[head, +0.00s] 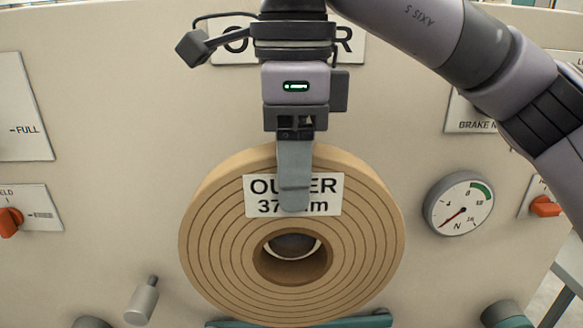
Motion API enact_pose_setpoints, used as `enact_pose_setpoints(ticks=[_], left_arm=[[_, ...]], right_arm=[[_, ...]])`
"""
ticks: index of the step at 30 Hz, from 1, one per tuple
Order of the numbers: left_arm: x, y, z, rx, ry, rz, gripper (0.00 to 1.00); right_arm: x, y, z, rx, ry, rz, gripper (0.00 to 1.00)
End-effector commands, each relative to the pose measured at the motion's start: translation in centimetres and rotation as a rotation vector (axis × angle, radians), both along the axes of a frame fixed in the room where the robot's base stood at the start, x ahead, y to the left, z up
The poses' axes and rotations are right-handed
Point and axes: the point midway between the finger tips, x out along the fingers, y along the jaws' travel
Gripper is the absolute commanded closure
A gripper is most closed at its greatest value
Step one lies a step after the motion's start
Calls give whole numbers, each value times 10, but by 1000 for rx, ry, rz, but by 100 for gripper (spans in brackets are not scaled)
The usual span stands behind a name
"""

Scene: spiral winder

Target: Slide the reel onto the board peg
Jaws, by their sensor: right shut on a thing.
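The reel (355,250) is a thick tan ring with spiral winding lines, held upright with its face towards me in front of the board. Its label (260,208), partly covered by a finger, shows "OU..ER" and "37..m". My right gripper (294,200) comes down from above and is shut on the upper part of the reel's ring, one finger on the front face. A grey rounded end, seemingly the board peg (292,243), shows through the upper part of the reel's bore. I cannot tell whether it reaches into the bore. My left gripper is out of view.
The beige board (120,120) fills the background. A round dial gauge (460,204) is at right, with an orange knob (545,206) beyond it. Another orange knob (10,222) is at left. A grey post (142,303) sticks out lower left. A teal part (300,322) lies under the reel.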

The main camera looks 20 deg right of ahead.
Motion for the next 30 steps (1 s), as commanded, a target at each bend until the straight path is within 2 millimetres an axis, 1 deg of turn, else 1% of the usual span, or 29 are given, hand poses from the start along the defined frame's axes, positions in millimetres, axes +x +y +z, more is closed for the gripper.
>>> enact_pose_setpoints(ticks=[1,22,30], left_arm=[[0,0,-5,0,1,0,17],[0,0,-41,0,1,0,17],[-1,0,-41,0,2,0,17]], right_arm=[[-5,2,0,3,-7,3,100],[-67,19,0,5,-7,2,100],[-91,26,6,5,-5,2,100]])
